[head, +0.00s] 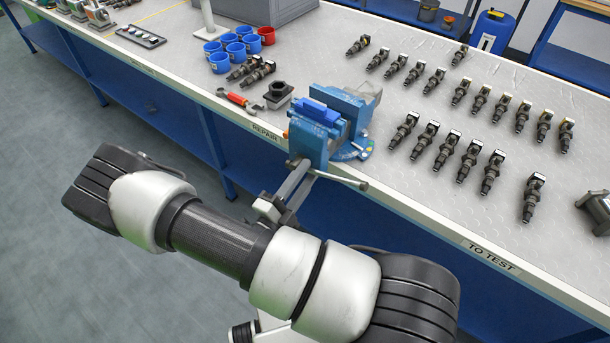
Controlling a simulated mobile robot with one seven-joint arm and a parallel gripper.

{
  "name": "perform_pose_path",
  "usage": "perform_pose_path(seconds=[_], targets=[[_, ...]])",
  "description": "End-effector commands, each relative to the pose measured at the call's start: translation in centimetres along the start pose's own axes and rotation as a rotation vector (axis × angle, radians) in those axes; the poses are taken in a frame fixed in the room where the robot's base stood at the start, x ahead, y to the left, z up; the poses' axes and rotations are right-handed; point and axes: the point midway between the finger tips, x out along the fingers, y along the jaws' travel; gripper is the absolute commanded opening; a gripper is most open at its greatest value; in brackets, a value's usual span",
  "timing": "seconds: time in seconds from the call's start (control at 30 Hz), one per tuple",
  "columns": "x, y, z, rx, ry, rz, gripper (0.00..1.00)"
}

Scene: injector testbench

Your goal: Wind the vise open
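The blue vise (318,147) is mounted at the front edge of the bench. Its blue jaws are near its top, and how far apart they stand is hard to tell from here. A thin metal handle bar (342,179) sticks out to the right at the vise's front, low by the bench edge, ending in a rounded knob. My gripper (296,180) reaches up to the vise's front from below, its grey fingers close to the inner end of the handle. My own arm hides its base. Whether it grips the handle is not clear.
Several injectors (471,160) lie in rows right of the vise. The floor (60,170) at left is clear.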

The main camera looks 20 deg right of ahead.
Motion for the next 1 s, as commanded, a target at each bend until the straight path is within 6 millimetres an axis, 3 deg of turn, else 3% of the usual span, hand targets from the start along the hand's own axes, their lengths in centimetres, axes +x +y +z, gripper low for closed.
perform_pose_path(seconds=[0.13,0.27,0.7,1.0], targets=[[-0.9,0.1,0.1,0.002,-0.003,0.001,0.29],[-3.1,0.2,0.2,0.003,-0.006,0.002,0.29],[-13.7,0.2,0.2,0.002,-0.002,0.001,0.29],[-17.1,0.1,0.0,-0.001,0.001,0.0,0.29]])
